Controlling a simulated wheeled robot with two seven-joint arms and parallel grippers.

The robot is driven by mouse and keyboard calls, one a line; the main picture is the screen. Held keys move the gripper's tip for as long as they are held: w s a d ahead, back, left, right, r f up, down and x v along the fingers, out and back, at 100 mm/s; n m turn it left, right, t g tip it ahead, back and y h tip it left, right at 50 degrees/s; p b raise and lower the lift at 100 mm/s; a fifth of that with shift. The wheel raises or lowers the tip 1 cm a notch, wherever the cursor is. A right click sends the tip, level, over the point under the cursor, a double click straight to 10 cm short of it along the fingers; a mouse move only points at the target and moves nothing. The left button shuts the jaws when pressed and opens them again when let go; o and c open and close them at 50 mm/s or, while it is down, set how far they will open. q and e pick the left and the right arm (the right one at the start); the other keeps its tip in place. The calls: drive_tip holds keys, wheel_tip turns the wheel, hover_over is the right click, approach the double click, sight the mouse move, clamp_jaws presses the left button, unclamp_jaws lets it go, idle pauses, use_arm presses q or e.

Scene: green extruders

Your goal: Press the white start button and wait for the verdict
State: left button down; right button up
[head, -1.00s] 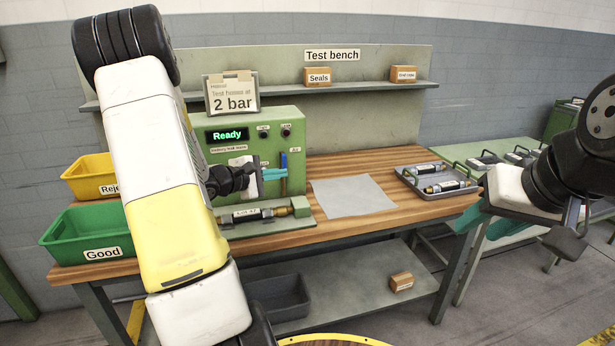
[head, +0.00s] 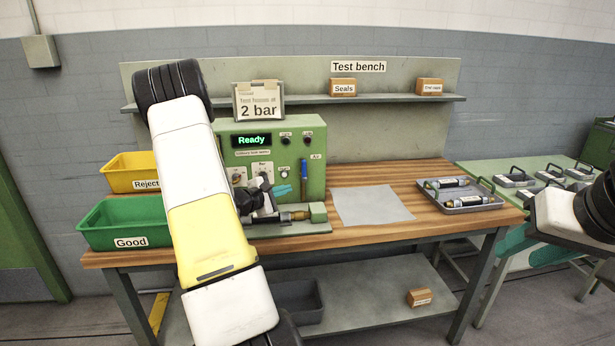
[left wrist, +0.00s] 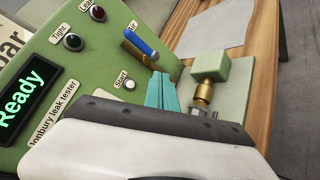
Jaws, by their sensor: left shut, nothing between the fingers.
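The green leak tester (head: 228,143) stands on the bench with its display reading "Ready". Its white start button (left wrist: 129,85) is labelled "Start" in the left wrist view and also shows in the head view (head: 284,171). My left gripper (head: 285,190) is shut and empty in front of the tester panel. Its teal fingertips (left wrist: 161,92) appear just right of the button in the left wrist view; I cannot tell whether they touch the panel. A dark cylindrical part with a brass end (head: 299,216) lies in the tester's fixture. My right gripper (head: 532,247) is open and empty, partly cut off at right.
A blue-handled air lever (left wrist: 140,43) is close above the button. Green Good (head: 100,222) and yellow Reject (head: 125,172) bins stand at left. A white sheet (head: 372,205) and a grey tray (head: 470,203) holding dark parts are at right.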

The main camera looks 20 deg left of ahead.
use_arm(q)
drive_tip(key=shift+w+a, duration=0.6)
drive_tip(key=shift+w, duration=0.35)
drive_tip(key=shift+w+a, duration=0.55)
drive_tip(key=shift+w, duration=0.4)
drive_tip(key=shift+w+a, duration=0.6)
drive_tip(key=shift+w, duration=0.35)
drive_tip(key=shift+w+a, duration=0.2)
drive_tip(key=shift+w, duration=0.15)
drive_tip(key=shift+w+a, duration=0.2)
drive_tip(key=shift+w, duration=0.1)
idle(0.4)
idle(0.3)
drive_tip(key=shift+s+d, duration=0.35)
drive_tip(key=shift+s, duration=0.3)
drive_tip(key=shift+s+d, duration=0.1)
drive_tip(key=shift+s+d, duration=0.4)
drive_tip(key=shift+s, duration=0.3)
drive_tip(key=shift+s+d, duration=0.45)
drive_tip(key=shift+s, duration=0.2)
drive_tip(key=shift+s+d, duration=0.4)
drive_tip(key=shift+s, duration=0.3)
